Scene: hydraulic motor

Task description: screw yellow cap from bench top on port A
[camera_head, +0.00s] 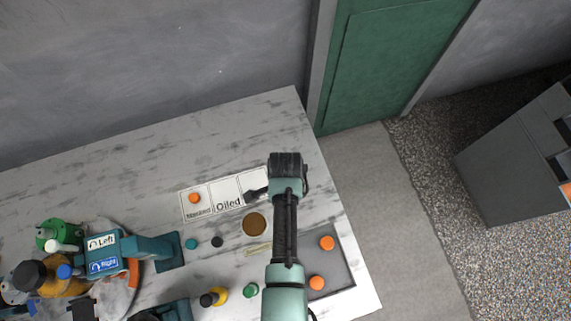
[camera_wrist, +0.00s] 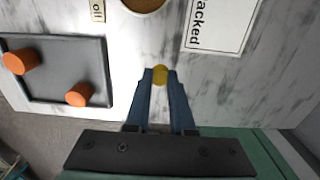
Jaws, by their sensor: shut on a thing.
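My gripper (camera_wrist: 160,74) is shut on a small yellow cap (camera_wrist: 160,76), held between its fingertips in the wrist view. The motor (camera_head: 65,278), with an orange-yellow body, stands at the lower left of the bench, well away from my gripper. Port A cannot be made out on it. A yellow piece with a black part (camera_head: 218,296) stands on the bench at the lower middle.
The white mat (camera_head: 224,195) holds an orange cap (camera_head: 194,198). A brown round dish (camera_head: 254,224), teal cap (camera_head: 191,244), black cap (camera_head: 217,242) and green cap (camera_head: 251,290) stand nearby. A grey tray (camera_head: 342,262) holds orange caps. A teal fixture (camera_head: 150,246) stands beside the motor. The back of the bench is clear.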

